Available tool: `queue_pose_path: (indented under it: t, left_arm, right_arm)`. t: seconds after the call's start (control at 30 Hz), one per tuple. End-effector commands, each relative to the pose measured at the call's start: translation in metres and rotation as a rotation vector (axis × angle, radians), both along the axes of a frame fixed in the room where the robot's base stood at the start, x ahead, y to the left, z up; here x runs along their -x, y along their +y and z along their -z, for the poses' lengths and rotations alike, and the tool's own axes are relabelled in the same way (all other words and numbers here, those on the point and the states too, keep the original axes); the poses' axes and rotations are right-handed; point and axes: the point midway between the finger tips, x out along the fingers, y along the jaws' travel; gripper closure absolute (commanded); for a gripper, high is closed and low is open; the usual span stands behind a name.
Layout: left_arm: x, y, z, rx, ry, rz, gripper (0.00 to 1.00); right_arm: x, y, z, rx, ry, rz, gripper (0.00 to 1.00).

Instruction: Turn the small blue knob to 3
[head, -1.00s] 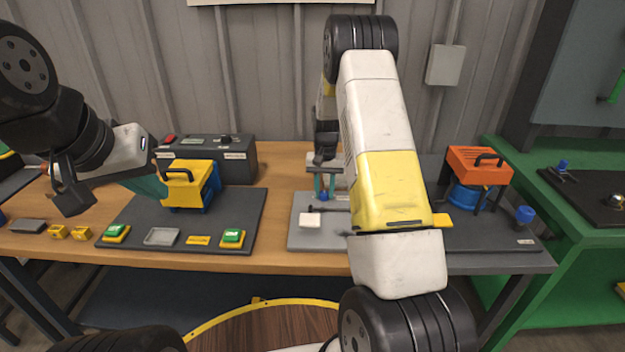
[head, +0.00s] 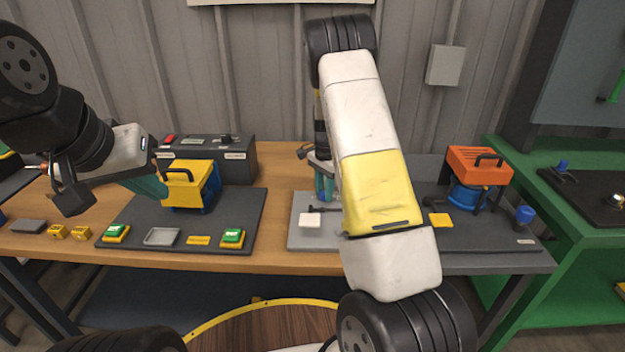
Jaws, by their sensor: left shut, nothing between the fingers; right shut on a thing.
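My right gripper (head: 324,187) points down over the light grey plate (head: 300,240) in the middle of the bench. Its teal fingers are shut on the small blue knob, of which only a sliver of blue shows at the fingertips. The knob's marks and pointer cannot be read from here, and my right arm hides the right part of the plate. My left gripper (head: 154,188) has teal fingers and is shut and empty, just left of the yellow block with a black handle (head: 188,184).
A dark box with a red button (head: 235,165) stands behind the yellow block. Green buttons (head: 232,238) and a grey tray (head: 161,236) lie on the left mat. To the right are an orange block (head: 480,165) and a larger blue knob (head: 524,214).

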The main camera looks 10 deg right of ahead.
Motion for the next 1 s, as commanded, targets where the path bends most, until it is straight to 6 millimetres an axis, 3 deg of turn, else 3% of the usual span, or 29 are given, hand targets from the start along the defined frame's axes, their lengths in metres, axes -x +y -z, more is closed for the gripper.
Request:
queue_pose_path:
  t: [0.67, 0.7, 0.77, 0.8, 1.0]
  left_arm:
    - [0.0, 0.0, 0.0, 0.0, 0.0, 0.0, 1.0]
    - [0.0, 0.0, 0.0, 0.0, 0.0, 0.0, 1.0]
    - [0.0, 0.0, 0.0, 0.0, 0.0, 0.0, 1.0]
    - [0.0, 0.0, 0.0, 0.0, 0.0, 0.0, 1.0]
    - [0.0, 0.0, 0.0, 0.0, 0.0, 0.0, 1.0]
  right_arm:
    - [-0.0016, 0.0, -0.0015, 0.0, -0.004, 0.063, 1.0]
    - [-0.0016, 0.0, -0.0015, 0.0, -0.004, 0.063, 0.65]
    - [-0.0014, -0.0001, -0.0013, 0.0, -0.004, 0.063, 0.53]
    - [-0.0012, -0.0001, -0.0011, 0.0, -0.004, 0.063, 0.49]
    - [-0.0006, 0.0, -0.0006, 0.0, -0.001, 0.062, 0.49]
